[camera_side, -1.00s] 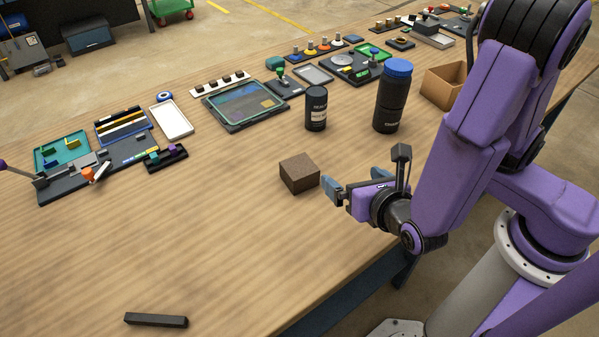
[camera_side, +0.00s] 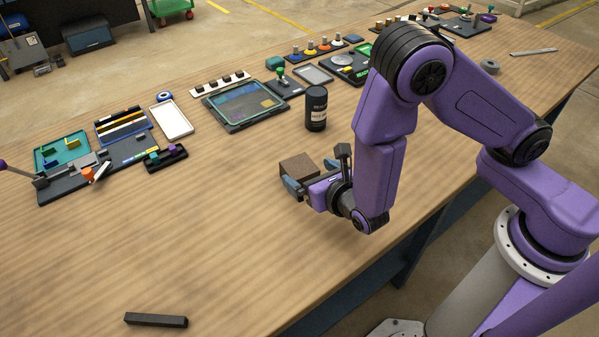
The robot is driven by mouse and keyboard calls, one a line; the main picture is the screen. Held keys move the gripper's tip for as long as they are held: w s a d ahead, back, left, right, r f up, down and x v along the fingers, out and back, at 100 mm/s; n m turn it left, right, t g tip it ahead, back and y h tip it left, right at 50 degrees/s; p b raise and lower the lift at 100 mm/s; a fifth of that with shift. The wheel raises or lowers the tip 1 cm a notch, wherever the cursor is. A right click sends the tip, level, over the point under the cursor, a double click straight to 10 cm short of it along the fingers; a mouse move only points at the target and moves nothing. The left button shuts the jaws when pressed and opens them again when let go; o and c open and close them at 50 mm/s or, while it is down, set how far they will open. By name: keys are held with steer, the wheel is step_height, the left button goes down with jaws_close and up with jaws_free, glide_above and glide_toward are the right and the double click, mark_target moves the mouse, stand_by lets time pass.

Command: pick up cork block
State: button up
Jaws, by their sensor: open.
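The cork block (camera_side: 297,164) is a dark brown block resting on the wooden table near the middle of the view. My gripper (camera_side: 309,179) is open right at the block, coming from its right and near side. One blue-grey fingertip overlaps the block's near face in the picture, and the other finger is at its right side, partly hidden. The lower right part of the block is hidden behind the gripper. I cannot tell whether the fingers touch it.
A black labelled canister (camera_side: 316,108) stands behind the block. Trays and kits, including a white-topped tray (camera_side: 172,120), line the far side of the table. A black bar (camera_side: 156,320) lies at the front left. The table left of the block is clear.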

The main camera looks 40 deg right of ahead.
mark_target(303, 170)
steer(key=shift+x, duration=2.9)
steer(key=shift+f, duration=0.1)
steer(key=c, duration=1)
